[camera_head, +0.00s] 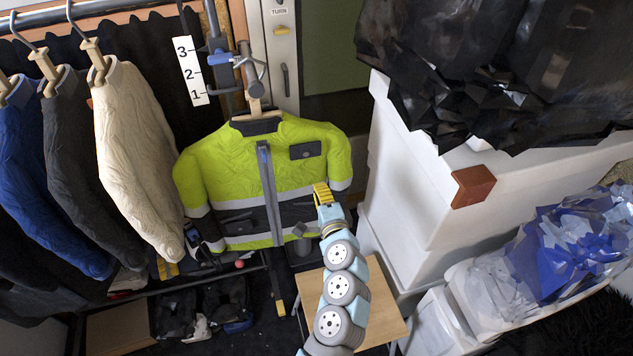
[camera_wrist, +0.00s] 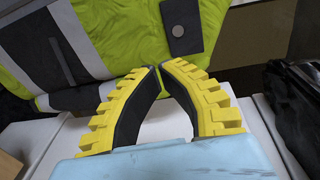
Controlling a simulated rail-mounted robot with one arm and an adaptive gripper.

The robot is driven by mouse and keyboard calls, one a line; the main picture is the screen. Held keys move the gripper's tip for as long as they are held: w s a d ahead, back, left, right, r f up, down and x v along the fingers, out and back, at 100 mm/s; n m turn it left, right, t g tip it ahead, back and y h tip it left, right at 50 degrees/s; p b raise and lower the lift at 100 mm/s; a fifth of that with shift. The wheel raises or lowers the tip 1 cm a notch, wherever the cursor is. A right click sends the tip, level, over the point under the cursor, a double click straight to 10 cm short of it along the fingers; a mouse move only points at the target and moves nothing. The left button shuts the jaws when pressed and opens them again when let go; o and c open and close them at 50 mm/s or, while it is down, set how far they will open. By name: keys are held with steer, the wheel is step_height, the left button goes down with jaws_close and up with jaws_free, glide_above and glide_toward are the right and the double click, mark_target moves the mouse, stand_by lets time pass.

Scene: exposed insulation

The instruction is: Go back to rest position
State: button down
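A yellow-green and dark grey work jacket (camera_head: 225,165) with pale reflective bands hangs upright on a hanger from a stand. My gripper (camera_head: 321,186) is in front of the jacket's right side in the head view. In the wrist view my gripper (camera_wrist: 158,67) has its two yellow fingertips together, with nothing seen between them. The jacket (camera_wrist: 115,35) fills the top of that view, with a grey pocket and a round button just beyond the fingertips. I cannot tell whether the fingertips touch the cloth.
Blue, dark grey and cream jackets (camera_head: 130,150) hang from a rail at left. White boxes (camera_head: 410,170) bearing black plastic stand at right. A small wooden table (camera_head: 385,300) is under my arm. Dark shoes (camera_head: 205,305) lie below the rail.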

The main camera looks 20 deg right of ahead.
steer(key=shift+s+a, duration=0.1)
steer(key=shift+s, duration=1.55)
steer(key=shift+f, duration=0.15)
